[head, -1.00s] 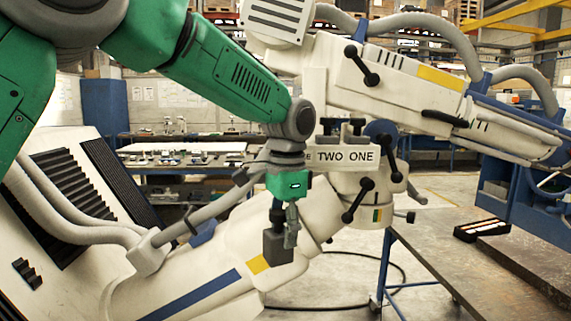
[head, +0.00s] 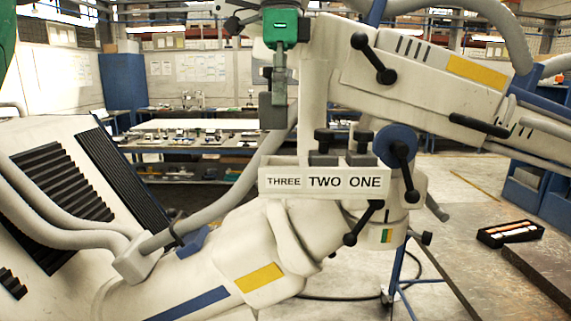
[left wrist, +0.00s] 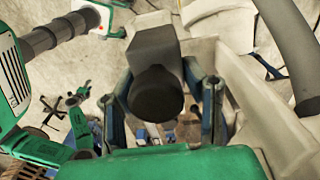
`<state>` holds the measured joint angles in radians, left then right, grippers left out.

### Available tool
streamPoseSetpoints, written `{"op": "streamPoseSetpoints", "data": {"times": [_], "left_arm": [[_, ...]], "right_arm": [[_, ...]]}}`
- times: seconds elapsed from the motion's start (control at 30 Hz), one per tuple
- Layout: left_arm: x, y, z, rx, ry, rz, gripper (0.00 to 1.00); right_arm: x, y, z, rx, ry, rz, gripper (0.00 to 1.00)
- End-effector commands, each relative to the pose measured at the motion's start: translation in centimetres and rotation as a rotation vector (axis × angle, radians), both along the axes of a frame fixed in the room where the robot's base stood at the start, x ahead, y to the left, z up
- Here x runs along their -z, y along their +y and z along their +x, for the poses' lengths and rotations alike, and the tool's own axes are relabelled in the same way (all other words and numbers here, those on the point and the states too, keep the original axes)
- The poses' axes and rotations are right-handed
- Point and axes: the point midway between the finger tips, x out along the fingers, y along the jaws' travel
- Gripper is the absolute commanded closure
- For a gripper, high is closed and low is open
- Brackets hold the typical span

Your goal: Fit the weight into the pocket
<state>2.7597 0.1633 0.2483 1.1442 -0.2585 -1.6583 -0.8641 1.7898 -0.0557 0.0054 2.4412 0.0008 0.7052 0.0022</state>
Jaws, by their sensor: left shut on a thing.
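My left gripper (head: 277,85) is shut on a dark grey block-shaped weight (head: 272,112). It holds the weight hanging upright in the air, above the left end of the white holder (head: 265,184) labelled THREE, TWO, ONE. A clear gap shows between weight and holder. Two dark weights with knobs stand in the holder, one above TWO (head: 323,157) and one above ONE (head: 360,158). No weight stands above THREE; the pocket's inside is hidden by the front wall. In the left wrist view the weight's round knob (left wrist: 157,93) sits between the fingers. My right gripper is not in view.
The white microscope arm (head: 420,80) with black levers and a blue knob (head: 396,145) rises right behind the holder. A grey hose (head: 225,205) passes left of it. A bench (head: 500,230) at right carries a small black tray (head: 511,234).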

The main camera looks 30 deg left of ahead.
Motion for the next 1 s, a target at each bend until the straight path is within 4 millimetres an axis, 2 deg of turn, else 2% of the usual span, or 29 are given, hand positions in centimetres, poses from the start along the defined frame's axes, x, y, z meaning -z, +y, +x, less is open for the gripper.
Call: {"op": "streamPoseSetpoints", "data": {"times": [0.17,0.3,0.5,0.7,0.97,1.0], "left_arm": [[3.1,-0.8,0.3,0.005,0.005,0.005,1.0],[5.0,-0.1,0.5,0.004,0.003,0.001,1.0],[6.8,1.0,0.3,0.004,0.003,-0.008,1.0],[9.5,1.1,0.4,0.003,0.012,-0.007,1.0],[9.7,0.4,0.7,0.002,0.006,0.002,1.0],[9.8,0.4,0.7,0.002,0.007,0.002,0.55]], "right_arm": [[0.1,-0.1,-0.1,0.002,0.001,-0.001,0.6],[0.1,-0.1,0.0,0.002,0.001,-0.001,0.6],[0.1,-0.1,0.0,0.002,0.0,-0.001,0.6],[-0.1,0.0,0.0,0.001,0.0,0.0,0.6],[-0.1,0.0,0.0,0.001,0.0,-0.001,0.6],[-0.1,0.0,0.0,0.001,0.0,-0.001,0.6]]}}
